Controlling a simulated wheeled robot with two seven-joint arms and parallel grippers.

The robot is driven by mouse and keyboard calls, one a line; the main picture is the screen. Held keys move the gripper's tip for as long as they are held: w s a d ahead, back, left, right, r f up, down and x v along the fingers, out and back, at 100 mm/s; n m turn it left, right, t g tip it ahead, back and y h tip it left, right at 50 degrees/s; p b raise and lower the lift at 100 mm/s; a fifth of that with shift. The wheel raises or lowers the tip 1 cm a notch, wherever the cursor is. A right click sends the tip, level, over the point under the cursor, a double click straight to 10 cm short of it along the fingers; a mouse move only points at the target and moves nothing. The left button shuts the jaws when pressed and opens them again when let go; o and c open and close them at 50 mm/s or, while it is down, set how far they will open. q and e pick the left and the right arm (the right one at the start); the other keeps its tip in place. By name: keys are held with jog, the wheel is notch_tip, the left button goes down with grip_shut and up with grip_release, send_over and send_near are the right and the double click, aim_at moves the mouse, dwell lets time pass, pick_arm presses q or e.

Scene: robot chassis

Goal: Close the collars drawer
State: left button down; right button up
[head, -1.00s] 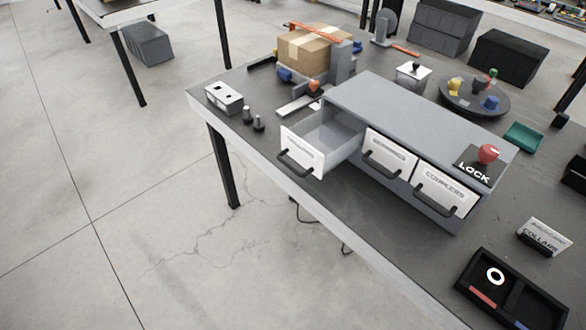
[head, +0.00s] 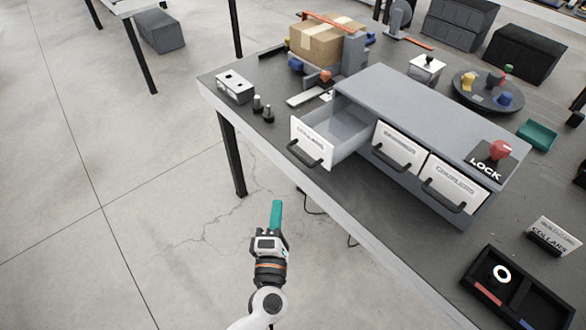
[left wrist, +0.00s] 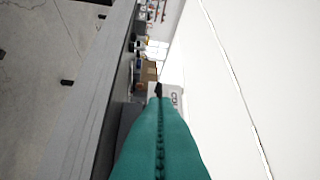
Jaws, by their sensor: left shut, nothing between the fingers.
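The collars drawer (head: 316,144) is the leftmost of three drawers in the grey cabinet (head: 430,105). It is pulled out toward the table's front edge, with its inside showing empty. Its white labelled front carries a dark handle (head: 305,154). My left gripper (head: 277,204), with teal fingers, is in front of the table, below and left of the drawer, apart from the handle. In the left wrist view its teal fingers (left wrist: 160,135) lie together with nothing between them. My right gripper is in neither view.
The other two drawers, the middle one (head: 398,147) and the couplers one (head: 452,182), are closed. A red knob on a LOCK plate (head: 484,167) sits on the cabinet top. A white box (head: 235,87) and two dark pegs (head: 263,108) stand left of the drawer. The floor in front is clear.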

pick_arm(q)
jog(key=w+d+r+p, duration=0.1)
jog(key=w+d, duration=0.1)
jog(key=w, duration=0.8)
jog(key=shift+w+d+r+p, duration=0.3)
jog(key=shift+w+d+r, duration=0.05)
jog(key=shift+w+r, duration=0.05)
